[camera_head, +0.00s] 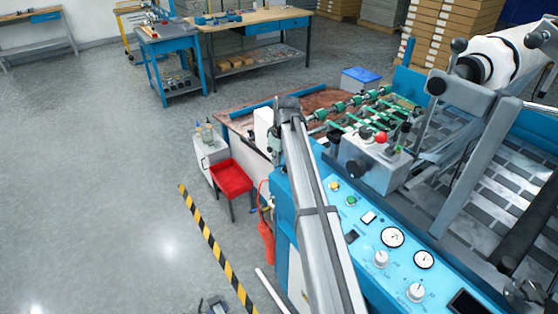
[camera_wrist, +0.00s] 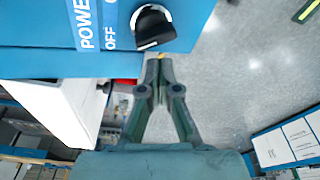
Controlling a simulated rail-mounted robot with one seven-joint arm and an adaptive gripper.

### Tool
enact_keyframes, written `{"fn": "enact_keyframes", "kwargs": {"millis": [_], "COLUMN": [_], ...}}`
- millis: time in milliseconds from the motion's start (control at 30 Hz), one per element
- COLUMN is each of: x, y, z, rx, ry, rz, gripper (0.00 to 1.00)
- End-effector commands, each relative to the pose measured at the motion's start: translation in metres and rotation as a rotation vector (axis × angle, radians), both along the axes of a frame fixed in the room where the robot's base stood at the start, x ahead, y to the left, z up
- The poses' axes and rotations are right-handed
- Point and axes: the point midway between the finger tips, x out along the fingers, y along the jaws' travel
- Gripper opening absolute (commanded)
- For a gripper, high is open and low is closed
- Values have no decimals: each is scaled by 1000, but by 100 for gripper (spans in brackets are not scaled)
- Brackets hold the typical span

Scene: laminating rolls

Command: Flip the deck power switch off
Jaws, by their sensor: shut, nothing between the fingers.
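The deck power switch (camera_wrist: 153,27) is a black rotary knob on a blue panel (camera_wrist: 190,20) at the top of the wrist view. Blue labels reading POWER (camera_wrist: 83,22) and OFF (camera_wrist: 111,38) are to its left, with the text turned sideways. A short white mark shows at the knob's lower edge; I cannot tell which setting it points to. My gripper (camera_wrist: 159,62) is shut and empty, its fingertips just below the knob in the picture. I cannot tell whether they touch it. In the head view the switch is not visible, and I cannot make out the gripper clearly.
The blue machine's control panel (camera_head: 372,240) carries gauges, knobs and buttons. A grey box with a red knob (camera_head: 381,137) stands above it. A red bin (camera_head: 231,178) and a fire extinguisher (camera_head: 266,238) are beside the machine. Open floor (camera_head: 110,200) lies to the left, past a striped line.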

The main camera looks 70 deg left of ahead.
Motion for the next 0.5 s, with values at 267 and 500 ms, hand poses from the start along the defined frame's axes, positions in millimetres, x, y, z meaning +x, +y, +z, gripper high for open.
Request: {"fn": "enact_keyframes", "kwargs": {"millis": [267,500], "x": [-2,0], "y": [-2,-7], "z": [52,87], "rx": [7,5], "ry": [4,5], "rz": [3,4], "gripper": [0,0]}}
